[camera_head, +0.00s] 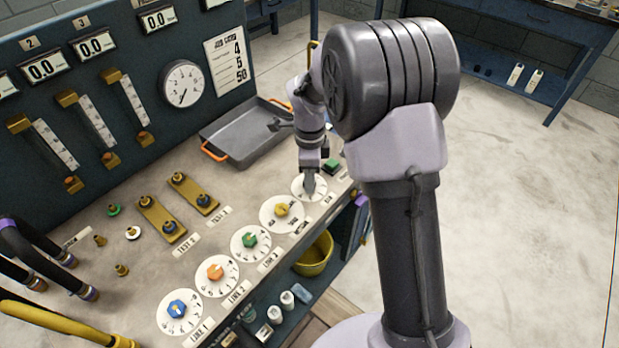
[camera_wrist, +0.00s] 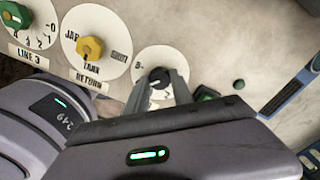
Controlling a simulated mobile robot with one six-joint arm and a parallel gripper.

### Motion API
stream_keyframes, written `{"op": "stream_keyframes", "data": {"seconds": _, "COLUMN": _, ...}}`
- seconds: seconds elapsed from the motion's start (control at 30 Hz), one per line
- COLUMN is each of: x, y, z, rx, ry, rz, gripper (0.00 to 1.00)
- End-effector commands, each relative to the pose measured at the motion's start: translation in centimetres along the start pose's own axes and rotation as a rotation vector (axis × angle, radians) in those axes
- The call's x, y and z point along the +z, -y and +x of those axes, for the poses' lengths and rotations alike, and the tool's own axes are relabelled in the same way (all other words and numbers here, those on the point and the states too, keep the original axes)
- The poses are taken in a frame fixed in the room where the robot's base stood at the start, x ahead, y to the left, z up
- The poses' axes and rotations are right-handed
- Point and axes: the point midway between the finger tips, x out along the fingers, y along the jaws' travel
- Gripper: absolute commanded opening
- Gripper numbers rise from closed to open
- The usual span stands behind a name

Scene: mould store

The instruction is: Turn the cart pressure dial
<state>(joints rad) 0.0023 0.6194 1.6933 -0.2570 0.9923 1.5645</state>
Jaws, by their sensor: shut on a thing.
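The dial under my gripper is a white disc (camera_head: 299,186) with a dark knob, at the right end of the row of dials on the cart top. In the wrist view the disc (camera_wrist: 147,61) and the top of its black knob (camera_wrist: 159,75) show. My gripper (camera_head: 309,183) points down over this dial. Its fingers (camera_wrist: 164,90) are shut on the black knob, one on each side. The dial's label and part of its scale are hidden by my gripper, so I cannot read its setting.
Left of it are a yellow knob (camera_head: 282,210), a green knob (camera_head: 249,240), an orange knob (camera_head: 215,272) and a blue knob (camera_head: 177,308). A green button (camera_head: 332,165) sits close on the right. A grey tray (camera_head: 240,133) lies behind. A gauge panel (camera_head: 120,60) stands at the back.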

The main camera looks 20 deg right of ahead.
Motion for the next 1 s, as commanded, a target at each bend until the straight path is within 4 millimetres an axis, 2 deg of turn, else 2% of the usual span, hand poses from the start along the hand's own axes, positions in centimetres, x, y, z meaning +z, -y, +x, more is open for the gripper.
{"op": "stream_keyframes", "data": {"seconds": 0.67, "x": -0.01, "y": 0.01, "z": -0.02, "rx": -0.001, "ry": 0.001, "rz": 0.05, "gripper": 0.0}}
{"op": "stream_keyframes", "data": {"seconds": 0.7, "x": -0.01, "y": 0.01, "z": -0.02, "rx": -0.001, "ry": 0.001, "rz": 0.05, "gripper": 0.36}}
{"op": "stream_keyframes", "data": {"seconds": 0.77, "x": -0.01, "y": 0.01, "z": -0.02, "rx": 0.0, "ry": 0.001, "rz": 0.05, "gripper": 0.48}}
{"op": "stream_keyframes", "data": {"seconds": 1.0, "x": 0.0, "y": 0.0, "z": -0.01, "rx": 0.0, "ry": 0.001, "rz": 0.05, "gripper": 0.5}}
